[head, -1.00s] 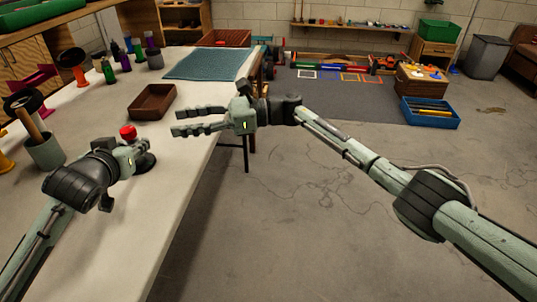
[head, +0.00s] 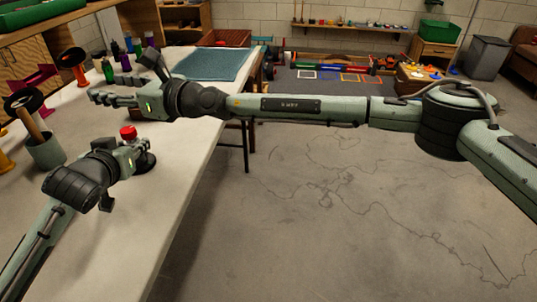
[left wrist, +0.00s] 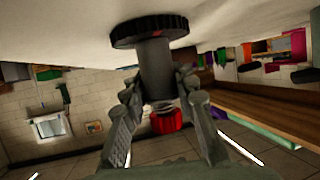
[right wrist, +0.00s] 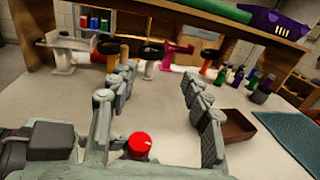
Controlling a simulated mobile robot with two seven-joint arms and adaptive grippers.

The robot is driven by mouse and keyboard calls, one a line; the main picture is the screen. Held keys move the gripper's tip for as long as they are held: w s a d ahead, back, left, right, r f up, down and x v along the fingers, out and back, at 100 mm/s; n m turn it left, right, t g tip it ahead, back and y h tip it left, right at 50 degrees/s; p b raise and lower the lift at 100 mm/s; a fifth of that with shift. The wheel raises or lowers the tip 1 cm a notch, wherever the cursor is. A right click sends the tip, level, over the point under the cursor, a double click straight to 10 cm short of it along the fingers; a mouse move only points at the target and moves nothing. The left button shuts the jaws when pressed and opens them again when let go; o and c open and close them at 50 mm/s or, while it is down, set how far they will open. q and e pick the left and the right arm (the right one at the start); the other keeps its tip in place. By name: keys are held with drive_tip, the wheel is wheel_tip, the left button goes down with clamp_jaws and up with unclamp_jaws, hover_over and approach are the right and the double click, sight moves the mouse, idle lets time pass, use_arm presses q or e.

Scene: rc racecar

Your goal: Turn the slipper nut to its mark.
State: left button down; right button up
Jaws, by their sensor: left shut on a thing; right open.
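The red slipper nut (head: 128,131) tops an upright clutch with a black round base (head: 147,163) on the white table. My left gripper (head: 137,155) is shut on the clutch's grey body below the nut. The left wrist view, upside down, shows the grey body (left wrist: 154,68), a spring and the red nut (left wrist: 166,122) between the fingers. My right gripper (head: 98,97) is open and empty above the table, beyond the nut. In the right wrist view the nut (right wrist: 138,143) shows low in the picture, with a small pale mark on its top, nearer than the fingertips (right wrist: 160,78).
A brown tray (right wrist: 238,126) and a teal mat (right wrist: 292,135) lie on the table. A grey cup (head: 47,150) with a wooden handle stands left of the clutch. Several stands and coloured bottles line the far side. The table around the clutch's near side is clear.

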sight(126, 128)
drive_tip(key=f, duration=0.6)
drive_tip(key=shift+s+a, duration=0.2)
drive_tip(key=shift+s, duration=0.15)
wheel_tip(126, 128, down, 4)
drive_tip(key=shift+w+d, duration=0.1)
drive_tip(key=shift+w, duration=0.05)
drive_tip(key=n+g+y, duration=0.1)
drive_tip(key=n+g, duration=0.1)
drive_tip(key=g, duration=0.1)
drive_tip(key=shift+w, duration=0.15)
drive_tip(key=shift+r+n+g, duration=0.1)
drive_tip(key=shift+n+g, duration=0.9)
drive_tip(key=shift+g, duration=0.55)
drive_tip(key=shift+r+n+g, duration=0.1)
drive_tip(key=shift+n+g, duration=0.9)
drive_tip(key=shift+g, duration=0.55)
